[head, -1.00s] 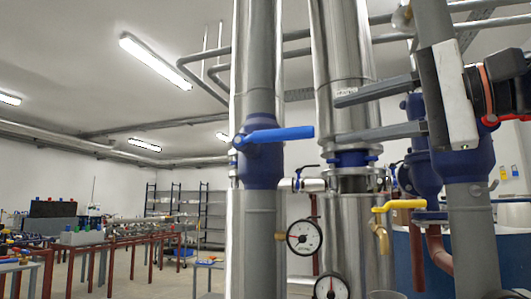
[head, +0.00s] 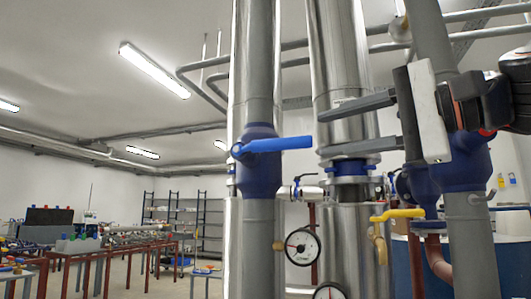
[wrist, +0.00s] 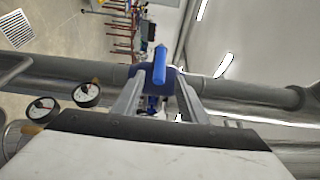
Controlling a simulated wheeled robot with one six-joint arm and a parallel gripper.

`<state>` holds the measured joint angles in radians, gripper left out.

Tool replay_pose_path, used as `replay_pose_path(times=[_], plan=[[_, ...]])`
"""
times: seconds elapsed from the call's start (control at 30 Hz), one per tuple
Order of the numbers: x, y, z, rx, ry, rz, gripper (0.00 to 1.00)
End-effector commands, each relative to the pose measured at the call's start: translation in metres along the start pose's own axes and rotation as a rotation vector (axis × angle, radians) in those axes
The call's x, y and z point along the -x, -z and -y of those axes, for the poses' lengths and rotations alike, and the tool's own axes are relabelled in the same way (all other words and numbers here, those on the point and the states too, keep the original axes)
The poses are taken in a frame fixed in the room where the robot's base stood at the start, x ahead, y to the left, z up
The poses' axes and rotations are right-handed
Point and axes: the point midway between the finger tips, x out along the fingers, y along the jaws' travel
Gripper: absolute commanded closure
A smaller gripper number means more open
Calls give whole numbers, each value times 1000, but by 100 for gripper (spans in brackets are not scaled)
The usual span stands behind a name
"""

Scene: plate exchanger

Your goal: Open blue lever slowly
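The blue lever (head: 272,145) sits on a dark blue valve body (head: 259,170) on a vertical grey pipe in the head view. It points right, nearly level. My gripper (head: 340,128) is to the right of the lever, its two grey fingers spread apart and pointing left. A gap shows between the fingertips and the lever's end. In the wrist view the lever (wrist: 160,66) appears ahead, between the open fingers (wrist: 160,98) and beyond their tips. Nothing is held.
A pressure gauge (head: 302,246) hangs below the lever's level. A yellow lever (head: 398,214) is at lower right. A shiny metal pipe (head: 343,60) stands behind my gripper. Red-legged benches (head: 75,258) are far left. The air left of the valve looks clear.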

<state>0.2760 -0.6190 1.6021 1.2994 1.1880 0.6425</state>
Motion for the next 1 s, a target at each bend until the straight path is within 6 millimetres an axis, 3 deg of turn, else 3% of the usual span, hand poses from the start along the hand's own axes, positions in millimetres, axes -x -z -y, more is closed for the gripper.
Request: replay_pose_path(times=[1.0], plan=[[-36,0,0,1,-1,3,62]])
